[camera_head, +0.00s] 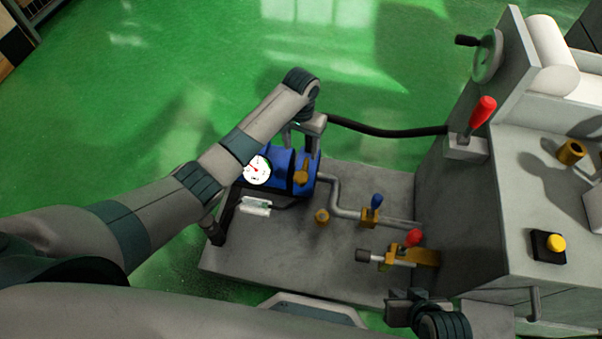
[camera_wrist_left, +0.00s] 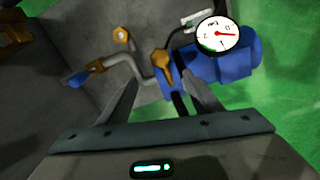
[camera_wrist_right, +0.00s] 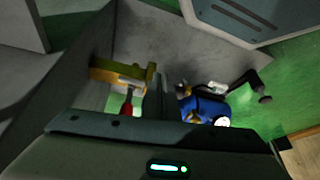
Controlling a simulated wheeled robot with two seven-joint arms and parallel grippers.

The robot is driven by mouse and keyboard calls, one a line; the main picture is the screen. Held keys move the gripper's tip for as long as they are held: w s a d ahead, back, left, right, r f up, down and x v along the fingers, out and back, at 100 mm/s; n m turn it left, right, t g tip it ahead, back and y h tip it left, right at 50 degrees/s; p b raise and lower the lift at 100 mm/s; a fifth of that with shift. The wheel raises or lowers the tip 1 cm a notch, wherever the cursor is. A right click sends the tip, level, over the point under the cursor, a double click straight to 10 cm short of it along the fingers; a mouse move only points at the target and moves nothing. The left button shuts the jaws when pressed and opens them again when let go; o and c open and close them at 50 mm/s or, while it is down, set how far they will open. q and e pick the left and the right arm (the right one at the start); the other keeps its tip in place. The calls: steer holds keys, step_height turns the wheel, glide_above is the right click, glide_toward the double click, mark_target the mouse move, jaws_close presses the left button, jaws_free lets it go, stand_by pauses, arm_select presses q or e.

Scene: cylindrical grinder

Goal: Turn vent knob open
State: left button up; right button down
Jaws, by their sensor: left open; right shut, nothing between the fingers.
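A brass knob (camera_head: 301,176) sits on the blue pump body (camera_head: 283,161), beside a round white gauge (camera_head: 256,169). I take it for the vent knob, though no label is readable. It also shows in the left wrist view (camera_wrist_left: 162,65). My left gripper (camera_head: 306,150) is above the pump. In the left wrist view its open fingers (camera_wrist_left: 160,82) lie on either side of the knob's lower end in the picture; I cannot tell whether they touch it. My right gripper (camera_head: 402,300) is shut and empty near the front of the grey base; its fingers (camera_wrist_right: 160,92) are together.
A blue-handled valve (camera_head: 376,202), a red-handled valve (camera_head: 414,237) and a small brass fitting (camera_head: 322,216) stand right of the pump. The grey machine with a red lever (camera_head: 481,115) rises on the right. A black hose (camera_head: 390,131) runs behind. Green floor (camera_head: 200,60) is clear at the back.

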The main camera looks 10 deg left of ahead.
mark_target(301, 176)
arm_select(q)
step_height(301, 176, down, 14)
steer(key=b, duration=0.3)
steer(key=shift+f+b, duration=0.1)
steer(key=shift+b, duration=0.25)
steer(key=shift+f, duration=0.6)
arm_select(e)
steer(key=w+a+r+t+y, duration=0.1)
steer(key=w+a+t+y, duration=0.1)
steer(key=a, duration=0.3)
steer(key=shift+w+r+t, duration=0.15)
steer(key=shift+w+t, duration=0.35)
steer(key=shift+w, duration=0.05)
steer(key=shift+a, duration=0.1)
arm_select(q)
steer(key=c, duration=1)
